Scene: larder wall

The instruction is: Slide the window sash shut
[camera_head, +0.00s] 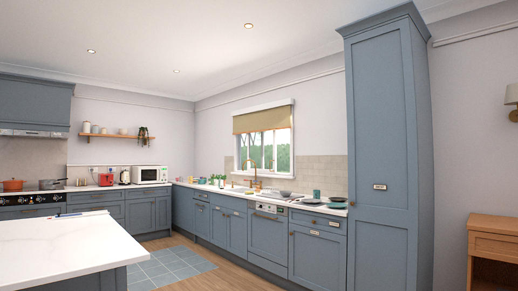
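The window (293,140) is in the right-hand wall above the sink counter, near the middle of the view. It has a pale frame, and green foliage shows through the glass. A tan blind (263,119) covers its upper part. Upright bars divide the glass below the blind. The window is small and seen at a slant, so I cannot tell how far the sash stands open. The brass tap (256,178) stands in front of its lower part. My gripper is not in view.
A white-topped island (65,245) fills the lower left. The counter under the window holds bowls, plates and small items. A tall blue cupboard (385,165) stands right of it, with a wooden side table (495,238) beyond. Open floor with a tiled patch (165,268) lies between island and counter.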

